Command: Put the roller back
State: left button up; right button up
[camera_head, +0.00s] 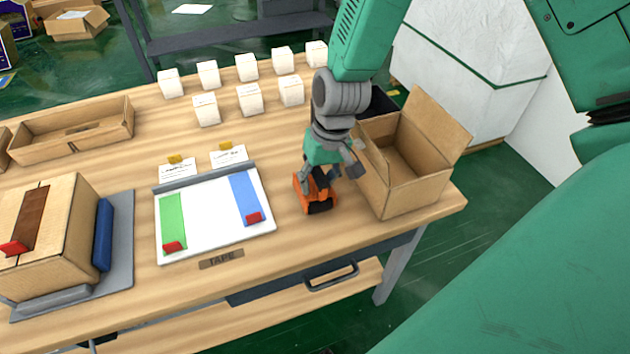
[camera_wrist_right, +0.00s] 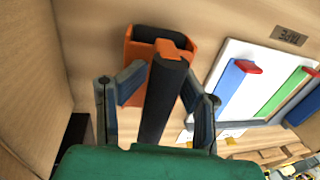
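The roller (camera_wrist_right: 166,92) shows in the right wrist view as a dark handle with an orange end, in line with the gripper. An orange holder with a dark inside (camera_wrist_right: 131,52) stands just beyond it on the table; it also shows in the head view (camera_head: 301,194). My right gripper (camera_wrist_right: 164,78) has its fingers on both sides of the dark handle, close against it. In the head view, the right gripper (camera_head: 325,178) is low over the holder and partly hides the roller. Whether the roller's end rests inside the holder is unclear. My left gripper is not in view.
An open cardboard box (camera_head: 405,180) stands close right of the right gripper. Left of the holder lies a white board (camera_head: 208,222) with green and blue strips. A closed carton (camera_head: 50,240) is at the far left, and several white boxes (camera_head: 250,98) stand behind.

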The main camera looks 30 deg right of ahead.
jog(key=shift+s+a+r, duration=0.1)
jog(key=shift+a+r, duration=0.35)
jog(key=shift+a, duration=0.05)
notch_tip(320, 180, up, 13)
jog(key=d+p, duration=0.1)
jog(key=d, duration=0.1)
jog(key=shift+s+f+p, duration=0.15)
jog(key=shift+f+p, duration=0.05)
jog(key=shift+p, duration=0.1)
jog(key=shift+d+f, duration=0.1)
jog(key=shift+d, duration=0.25)
